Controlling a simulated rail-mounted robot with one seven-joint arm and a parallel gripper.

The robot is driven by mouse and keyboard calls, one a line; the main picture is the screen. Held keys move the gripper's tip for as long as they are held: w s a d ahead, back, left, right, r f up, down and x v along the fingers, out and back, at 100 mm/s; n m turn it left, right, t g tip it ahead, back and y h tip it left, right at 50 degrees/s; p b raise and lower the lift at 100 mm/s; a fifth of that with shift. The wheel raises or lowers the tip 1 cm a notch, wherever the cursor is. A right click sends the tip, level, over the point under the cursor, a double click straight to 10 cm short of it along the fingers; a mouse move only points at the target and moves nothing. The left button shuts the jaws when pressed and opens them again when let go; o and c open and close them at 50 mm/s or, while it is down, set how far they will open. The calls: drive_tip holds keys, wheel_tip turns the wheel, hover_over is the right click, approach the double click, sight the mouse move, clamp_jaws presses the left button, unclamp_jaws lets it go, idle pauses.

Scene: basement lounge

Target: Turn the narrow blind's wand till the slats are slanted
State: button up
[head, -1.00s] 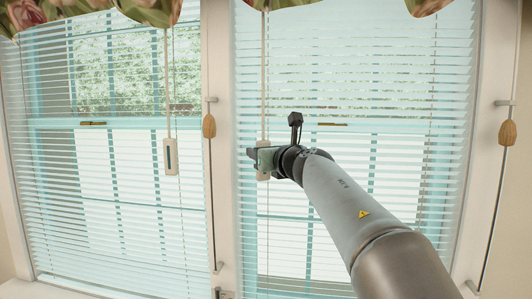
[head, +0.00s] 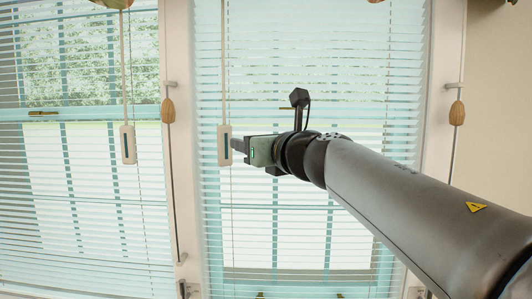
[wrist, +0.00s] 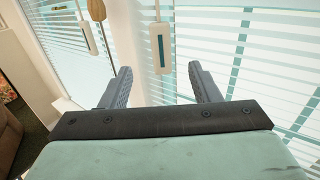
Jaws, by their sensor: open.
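The right blind (head: 330,60) hangs in the middle of the head view; the window shows through gaps between its slats. A white slotted handle (head: 224,145) hangs on a thin line at its left edge. My gripper (head: 240,146) is just right of this handle. In the wrist view, my open, empty jaws (wrist: 160,85) point towards the handle (wrist: 160,48), which appears beyond the fingertips, between them and apart. The left blind (head: 60,210) has a similar handle (head: 128,144), also in the wrist view (wrist: 88,38).
A white post (head: 182,110) stands between the blinds. A thin vertical line with a wooden knob (head: 168,110) runs along it; another knob (head: 457,113) is on the right post. Bare wall (head: 500,110) is at far right. A brown seat (wrist: 8,140) shows at the wrist view's left.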

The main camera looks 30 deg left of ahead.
drive_tip(key=v, duration=0.3)
drive_tip(key=shift+s+d, duration=0.1)
drive_tip(key=shift+d, duration=0.15)
drive_tip(key=w+d+f+m+t+h+p, duration=0.25)
drive_tip(key=w+d+m+h+p, duration=0.2)
drive_tip(key=d+m, duration=0.55)
drive_tip(key=w+d+f+m+t+h+p, duration=0.25)
drive_tip(key=w+d+m+h, duration=0.25)
drive_tip(key=d+m, duration=0.5)
drive_tip(key=d+f+m+g+h+p, duration=0.1)
drive_tip(key=d+f+m+h+p, duration=0.4)
drive_tip(key=d+m, duration=0.4)
drive_tip(key=s+d+f+m+g+h+p, duration=0.1)
drive_tip(key=s+d+f+m+g+p, duration=0.25)
drive_tip(key=s+d+f+m, duration=0.45)
drive_tip(key=s+d+f+m+g+h+p, duration=0.2)
drive_tip(key=s+d+f+m+g, duration=0.35)
drive_tip(key=s, duration=0.45)
drive_tip(key=s+f+m+g+y+p, duration=0.1)
drive_tip(key=s+f+m+g+y, duration=0.1)
drive_tip(key=s+m, duration=0.3)
drive_tip(key=s+f+g, duration=0.1)
drive_tip(key=s, duration=0.3)
drive_tip(key=shift+a+f, duration=0.25)
drive_tip(key=shift+a, duration=0.05)
